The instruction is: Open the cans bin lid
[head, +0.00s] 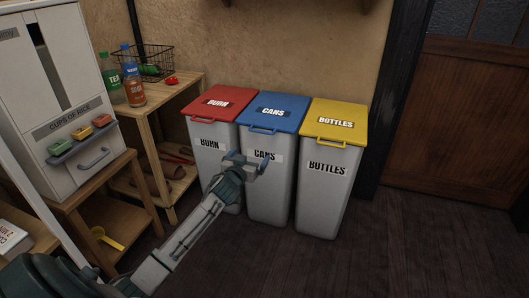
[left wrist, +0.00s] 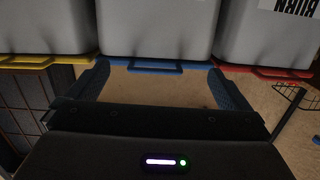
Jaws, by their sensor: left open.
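The cans bin (head: 267,190) is the middle of three grey bins, and its blue lid (head: 287,108) is down. The lid's blue handle (head: 262,131) sticks out at the front edge. My left gripper (head: 247,161) is in front of the bin, below the handle in the head view. In the left wrist view its two fingers are spread wide, and the blue handle (left wrist: 155,69) shows between the fingertips, with space on both sides. Nothing is held. My right gripper is not in view.
The red-lidded burn bin (head: 222,102) stands left of the cans bin and the yellow-lidded bottles bin (head: 336,118) right of it, both close. A wooden shelf (head: 185,90) with bottles and a wire basket stands further left. The floor (head: 400,250) at the right is clear.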

